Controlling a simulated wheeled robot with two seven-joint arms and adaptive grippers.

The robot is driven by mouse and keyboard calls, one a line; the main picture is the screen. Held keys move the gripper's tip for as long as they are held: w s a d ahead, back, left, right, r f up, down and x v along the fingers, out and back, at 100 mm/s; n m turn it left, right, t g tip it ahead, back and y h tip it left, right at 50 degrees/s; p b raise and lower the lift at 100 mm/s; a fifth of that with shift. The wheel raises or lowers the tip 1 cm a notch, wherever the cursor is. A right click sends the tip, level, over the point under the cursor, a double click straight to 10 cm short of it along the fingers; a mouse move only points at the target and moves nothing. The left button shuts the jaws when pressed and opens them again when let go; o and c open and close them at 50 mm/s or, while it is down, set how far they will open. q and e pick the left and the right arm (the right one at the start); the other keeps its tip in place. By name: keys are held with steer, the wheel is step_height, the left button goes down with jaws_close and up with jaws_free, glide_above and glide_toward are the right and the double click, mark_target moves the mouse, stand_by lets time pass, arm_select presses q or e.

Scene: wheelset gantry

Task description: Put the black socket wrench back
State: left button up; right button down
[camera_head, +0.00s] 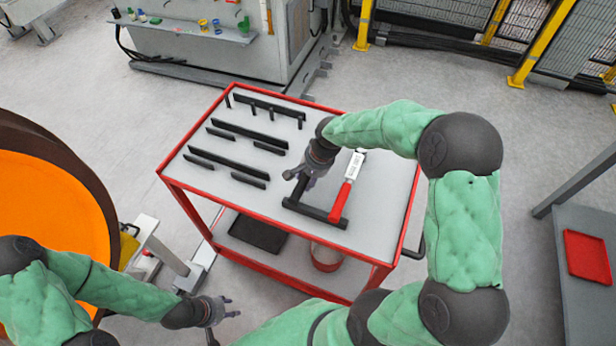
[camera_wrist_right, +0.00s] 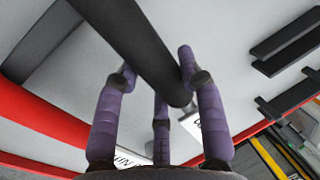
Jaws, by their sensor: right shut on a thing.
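The black socket wrench (camera_head: 293,192) shows as a dark bar at the front right of the red cart's grey top. My right gripper (camera_head: 303,178) is shut on it from above. In the right wrist view the fingers (camera_wrist_right: 158,88) close around the thick black bar (camera_wrist_right: 130,40). A second dark bar (camera_head: 318,213) lies along the cart top by its lower end; I cannot tell whether the two are joined. My left gripper (camera_head: 222,310) is empty with its fingers spread, low in front of the cart.
Several black bars and pegs (camera_head: 250,135) fill the left and back of the cart (camera_head: 385,205). Its right side is mostly clear. An orange-faced wheel (camera_head: 50,210) stands at left.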

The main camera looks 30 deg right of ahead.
steer(key=shift+f+b, duration=0.35)
steer(key=shift+f, duration=0.15)
steer(key=c, duration=0.7)
jaws_free()
